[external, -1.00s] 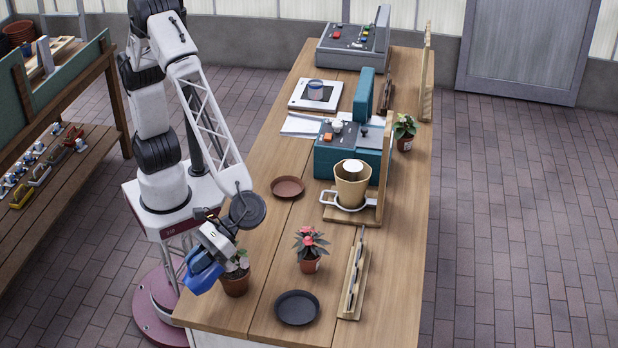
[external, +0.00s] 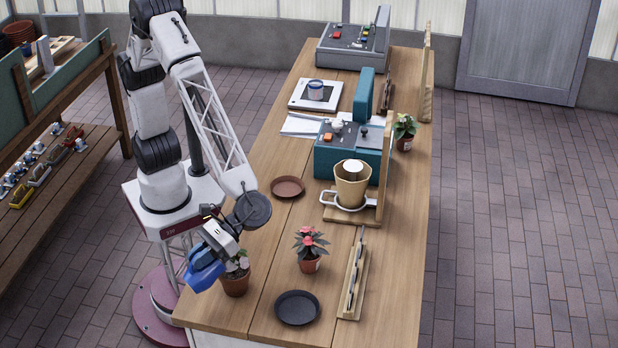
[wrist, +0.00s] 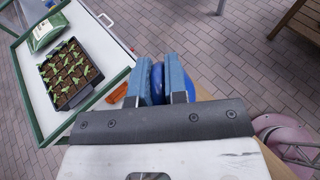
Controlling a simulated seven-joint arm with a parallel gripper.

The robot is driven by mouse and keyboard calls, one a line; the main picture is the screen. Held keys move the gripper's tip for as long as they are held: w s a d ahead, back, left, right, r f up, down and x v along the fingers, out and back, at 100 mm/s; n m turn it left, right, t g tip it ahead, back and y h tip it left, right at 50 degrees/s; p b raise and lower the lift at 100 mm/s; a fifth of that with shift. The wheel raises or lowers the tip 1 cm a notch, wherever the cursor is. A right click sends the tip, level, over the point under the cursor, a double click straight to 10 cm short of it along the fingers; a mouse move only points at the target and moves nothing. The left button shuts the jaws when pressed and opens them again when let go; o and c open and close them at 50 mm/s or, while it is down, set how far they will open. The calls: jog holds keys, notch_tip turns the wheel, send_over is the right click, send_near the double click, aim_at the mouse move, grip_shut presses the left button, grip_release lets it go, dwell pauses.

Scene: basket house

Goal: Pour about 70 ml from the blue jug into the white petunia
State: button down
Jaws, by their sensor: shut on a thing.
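The blue jug (external: 203,270) is held at the near left corner of the bench, tilted, beside a potted plant with pale flowers, the white petunia (external: 241,262), in a terracotta pot. My gripper (external: 214,249) is shut on the jug, just left of and above the pot. In the wrist view my gripper's two blue-grey fingers (wrist: 160,82) close around the blue jug (wrist: 158,80), which is mostly hidden behind them. I cannot see the jug's spout clearly, or any water.
A pink-flowered pot (external: 310,248) stands right of the petunia, with a dark saucer (external: 297,307) in front. A brown saucer (external: 287,187), a filter cone stand (external: 352,186) and a teal machine (external: 340,158) stand farther back. A seedling tray (wrist: 70,75) shows in the wrist view.

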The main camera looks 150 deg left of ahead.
aim_at(190, 270)
jog(key=shift+a+r+h, duration=0.15)
jog(key=shift+a+h, duration=0.15)
jog(key=shift+a, duration=0.2)
jog(key=shift+d+y, duration=0.4)
jog(key=shift+d, duration=0.35)
jog(key=shift+w+d+f+y, duration=0.1)
jog(key=shift+d+f+y, duration=0.35)
jog(key=shift+f+y, duration=0.25)
jog(key=shift+d+r+y, duration=0.15)
jog(key=shift+d+y, duration=0.25)
jog(key=shift+y, duration=0.4)
jog(key=shift+d+g+y, duration=0.2)
jog(key=shift+g+y, duration=0.1)
jog(key=shift+w+d+f+y, duration=0.1)
jog(key=shift+d+f+y, duration=0.05)
jog(key=shift+f+y, duration=0.4)
jog(key=shift+d+f, duration=0.1)
jog(key=shift+f, duration=0.05)
